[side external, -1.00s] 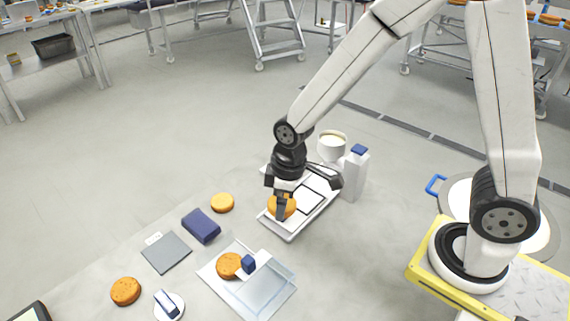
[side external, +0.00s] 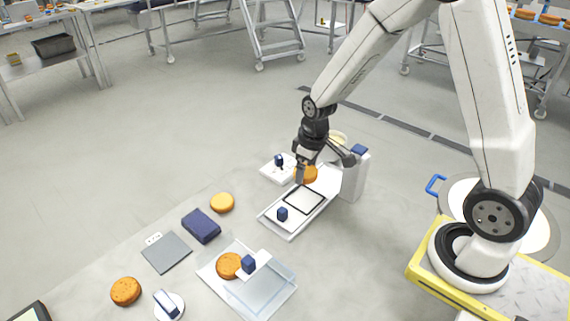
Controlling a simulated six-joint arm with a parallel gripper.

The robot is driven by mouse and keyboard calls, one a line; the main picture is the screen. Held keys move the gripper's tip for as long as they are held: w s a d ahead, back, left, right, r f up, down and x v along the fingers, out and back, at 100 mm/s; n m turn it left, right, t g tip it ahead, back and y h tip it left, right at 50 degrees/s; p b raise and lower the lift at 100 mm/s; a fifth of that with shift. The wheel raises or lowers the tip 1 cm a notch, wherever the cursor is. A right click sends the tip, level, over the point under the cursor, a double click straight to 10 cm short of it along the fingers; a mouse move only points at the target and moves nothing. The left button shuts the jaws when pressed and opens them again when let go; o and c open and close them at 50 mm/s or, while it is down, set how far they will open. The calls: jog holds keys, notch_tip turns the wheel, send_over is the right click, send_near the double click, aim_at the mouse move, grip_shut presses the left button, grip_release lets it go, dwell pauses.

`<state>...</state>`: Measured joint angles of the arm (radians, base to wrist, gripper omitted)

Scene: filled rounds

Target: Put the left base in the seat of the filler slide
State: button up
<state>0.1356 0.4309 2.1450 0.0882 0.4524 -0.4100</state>
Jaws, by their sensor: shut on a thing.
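My gripper (side external: 304,174) is shut on an orange-brown round base (side external: 309,175), with one dark finger across its left side. It holds the base over or just behind the far end of a long white tray (side external: 272,222); the exact height is hard to tell. This tray, which looks like the filler slide, has a dark-outlined square plate and a blue knob (side external: 283,214) near its lower left end. The arm and base partly hide the tray's far end. Another brown round (side external: 228,266) lies in a clear tray (side external: 275,294) beside a second blue knob (side external: 249,263).
A white carton (side external: 352,180) with a blue cap stands close right of my gripper, with a partly hidden white cup (side external: 339,138) behind. A small white block with a dark knob (side external: 279,161) is at left. Loose rounds (side external: 222,202) (side external: 125,291) and a navy case (side external: 201,226) lie further left.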

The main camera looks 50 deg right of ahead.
send_over(304, 199)
jog(key=shift+s+f, duration=0.1)
jog(key=shift+f, duration=2)
jog(key=shift+f, duration=1.75)
jog(key=shift+s+f, duration=0.1)
jog(key=shift+f, duration=0.55)
jog(key=o, duration=0.5)
jog(key=shift+r, duration=0.2)
